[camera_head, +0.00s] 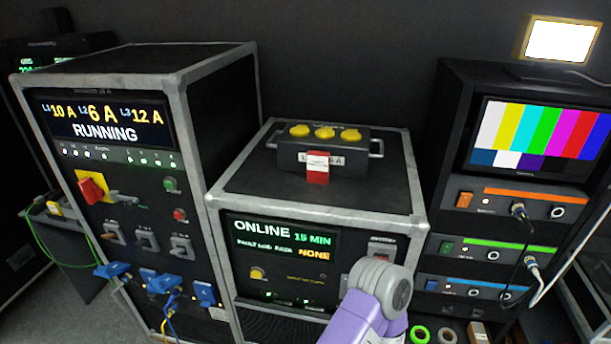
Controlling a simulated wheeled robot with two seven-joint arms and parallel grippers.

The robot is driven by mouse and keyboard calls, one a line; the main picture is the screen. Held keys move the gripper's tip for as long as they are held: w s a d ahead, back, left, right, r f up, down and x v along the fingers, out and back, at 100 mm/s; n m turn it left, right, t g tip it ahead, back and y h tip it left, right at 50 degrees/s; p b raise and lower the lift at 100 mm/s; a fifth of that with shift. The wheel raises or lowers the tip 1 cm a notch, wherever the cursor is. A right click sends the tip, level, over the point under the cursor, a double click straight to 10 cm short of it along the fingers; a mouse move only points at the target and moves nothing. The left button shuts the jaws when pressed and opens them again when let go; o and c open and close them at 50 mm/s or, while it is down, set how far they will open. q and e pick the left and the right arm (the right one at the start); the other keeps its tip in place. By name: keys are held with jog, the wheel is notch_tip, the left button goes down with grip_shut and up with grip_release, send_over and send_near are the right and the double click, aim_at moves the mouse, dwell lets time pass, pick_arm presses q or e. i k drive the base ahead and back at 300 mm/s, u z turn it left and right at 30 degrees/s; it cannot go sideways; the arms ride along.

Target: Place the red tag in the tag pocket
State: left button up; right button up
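A small red tag (317,167) with a white upper part stands upright at the front of a black box (292,158) with several yellow round caps on top. It covers part of the box's white label. The box sits on the middle rack case (240,185). I cannot make out whether the tag is in a pocket or only leans on the box; no tag pocket is clearly recognizable. A purple and grey link of my arm rises from the bottom, in front of the middle case. Neither of my grippers is in view.
The left rack (140,85) reads RUNNING and has a red-yellow rotary switch (92,187) and blue plugs (160,283). The right rack carries a colour-bar monitor (535,135) and cables. A lit lamp (558,41) stands on top. Tape rolls (446,336) lie low at right.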

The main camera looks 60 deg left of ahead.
aim_at(78, 215)
jog(key=k, duration=0.55)
jog(key=u, duration=0.8)
